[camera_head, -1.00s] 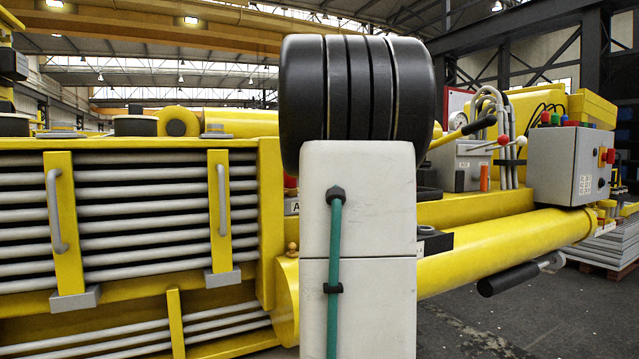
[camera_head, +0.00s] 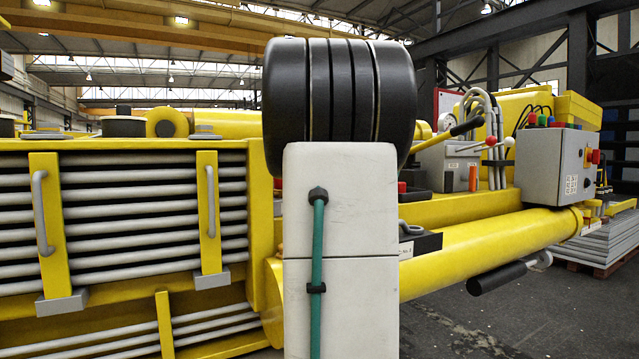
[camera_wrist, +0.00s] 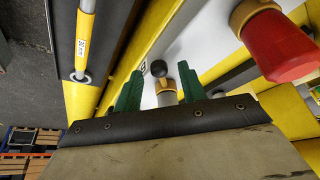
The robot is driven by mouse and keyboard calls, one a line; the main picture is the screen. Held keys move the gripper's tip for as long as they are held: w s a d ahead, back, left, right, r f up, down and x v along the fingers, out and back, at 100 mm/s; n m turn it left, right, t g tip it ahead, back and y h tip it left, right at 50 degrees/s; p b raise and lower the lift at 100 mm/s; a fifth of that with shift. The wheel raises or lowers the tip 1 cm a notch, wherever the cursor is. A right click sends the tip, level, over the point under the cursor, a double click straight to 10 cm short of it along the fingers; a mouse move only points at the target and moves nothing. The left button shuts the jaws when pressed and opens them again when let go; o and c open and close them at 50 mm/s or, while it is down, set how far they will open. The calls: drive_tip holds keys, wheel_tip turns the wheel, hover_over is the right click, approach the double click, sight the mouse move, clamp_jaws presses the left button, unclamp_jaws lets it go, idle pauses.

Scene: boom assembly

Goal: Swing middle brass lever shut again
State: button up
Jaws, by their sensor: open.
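In the wrist view my gripper (camera_wrist: 159,72) is open, with its two green fingers apart. In the head view my own arm covers the centre and hides the gripper. No lever there is clearly the middle brass one. A yellow lever with a black grip (camera_head: 466,127) stands on the grey valve block (camera_head: 447,165).
A large red cap (camera_wrist: 278,45) on a brass ring is right of the fingers in the wrist view. A yellow tube (camera_wrist: 82,45) runs at left. In the head view a grey control box (camera_head: 553,165) stands at right and a black-gripped handle (camera_head: 497,278) juts below the yellow cylinder (camera_head: 490,243).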

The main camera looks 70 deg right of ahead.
drive_tip(key=v, duration=0.7)
drive_tip(key=shift+r, duration=0.4)
drive_tip(key=shift+a, duration=0.1)
